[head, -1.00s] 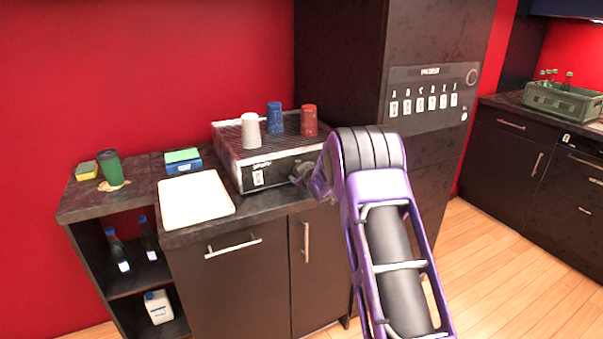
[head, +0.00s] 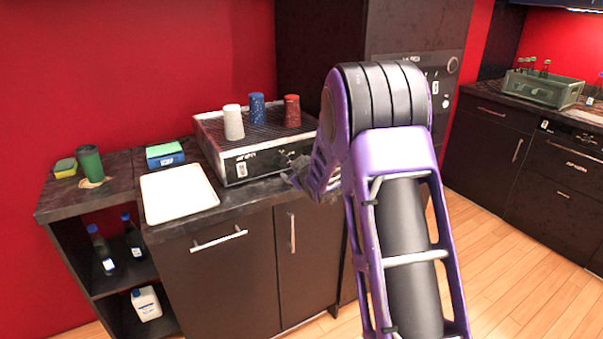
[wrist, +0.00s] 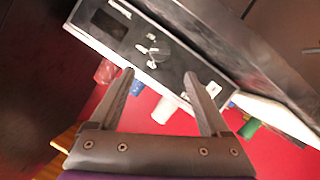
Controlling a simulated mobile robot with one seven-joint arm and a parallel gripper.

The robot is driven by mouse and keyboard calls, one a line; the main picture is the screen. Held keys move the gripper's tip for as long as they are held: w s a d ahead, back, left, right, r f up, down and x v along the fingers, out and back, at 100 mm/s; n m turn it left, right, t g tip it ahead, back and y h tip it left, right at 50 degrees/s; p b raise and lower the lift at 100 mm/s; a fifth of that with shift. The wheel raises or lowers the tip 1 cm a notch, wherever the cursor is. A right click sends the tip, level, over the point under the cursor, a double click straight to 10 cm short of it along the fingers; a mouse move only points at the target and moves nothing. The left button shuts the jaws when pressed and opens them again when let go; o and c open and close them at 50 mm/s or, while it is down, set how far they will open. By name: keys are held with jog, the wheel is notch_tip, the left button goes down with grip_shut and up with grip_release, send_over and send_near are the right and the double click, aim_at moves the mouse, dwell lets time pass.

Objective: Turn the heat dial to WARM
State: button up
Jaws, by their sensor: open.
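The heat dial (wrist: 157,50) is a dark round knob with pale marks around it, on the dark front panel (wrist: 185,62) of the cup warmer. The marks are too small to read, so its setting cannot be told. In the head view the warmer (head: 212,137) stands on the counter, and its dial (head: 287,156) shows only small and blurred. My gripper (wrist: 158,74) is open and empty. In the wrist view its fingertips lie just short of the dial, one to either side. In the head view my gripper (head: 297,180) is at the warmer's right front, partly hidden by my arm.
White (head: 233,123), blue (head: 257,109) and red (head: 292,111) cups stand upside down on the warmer. A white tray (head: 178,195) lies left of it on the counter. A tall dark cabinet (head: 320,55) rises behind and to the right.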

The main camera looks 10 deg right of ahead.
jog(key=v, duration=0.6)
jog(key=shift+s, duration=0.3)
jog(key=shift+r, duration=0.2)
